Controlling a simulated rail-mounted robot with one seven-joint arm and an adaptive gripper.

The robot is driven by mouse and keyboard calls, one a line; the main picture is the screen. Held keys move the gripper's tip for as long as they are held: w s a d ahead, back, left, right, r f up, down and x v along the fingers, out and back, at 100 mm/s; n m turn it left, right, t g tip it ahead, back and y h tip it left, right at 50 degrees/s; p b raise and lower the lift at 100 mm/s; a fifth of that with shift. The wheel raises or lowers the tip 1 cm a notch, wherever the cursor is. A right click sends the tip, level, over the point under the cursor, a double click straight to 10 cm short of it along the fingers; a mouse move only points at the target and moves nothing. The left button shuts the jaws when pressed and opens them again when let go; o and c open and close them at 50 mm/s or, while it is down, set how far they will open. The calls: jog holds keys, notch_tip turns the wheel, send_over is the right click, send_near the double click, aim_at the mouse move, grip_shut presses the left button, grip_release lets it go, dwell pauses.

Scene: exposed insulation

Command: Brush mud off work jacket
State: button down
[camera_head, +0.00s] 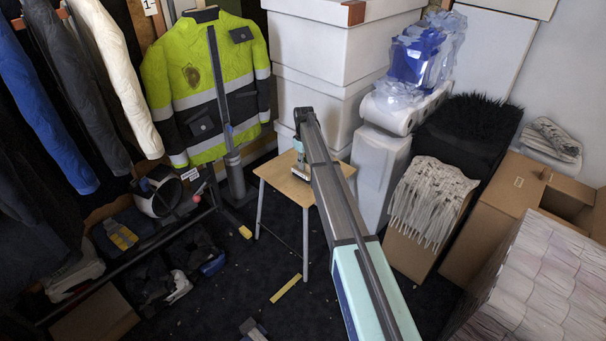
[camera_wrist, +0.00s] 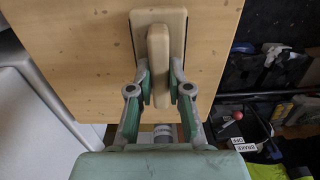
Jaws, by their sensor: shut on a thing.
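The work jacket (camera_head: 208,86) is yellow-green and black with grey bands and hangs upright at the left back. A dark brown mud patch (camera_head: 191,76) shows on its upper left chest. A small piece of the jacket shows at the lower right of the wrist view (camera_wrist: 264,172). The brush (camera_wrist: 158,22) has a pale wooden block with a raised handle and rests on a small wooden table (camera_wrist: 80,60). My gripper (camera_wrist: 159,88) is shut on the brush handle, a finger on each side. The brush's bristles are hidden beneath the block.
The small table (camera_head: 273,179) stands right of the jacket. White boxes (camera_head: 318,45) are stacked behind it. A rack of hanging clothes (camera_head: 70,80) is at left. Cardboard boxes (camera_head: 500,210) crowd the right. A yellow strip (camera_head: 285,289) lies on the dark floor.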

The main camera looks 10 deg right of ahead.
jog(key=shift+r+p, duration=1.1)
jog(key=shift+r, duration=0.95)
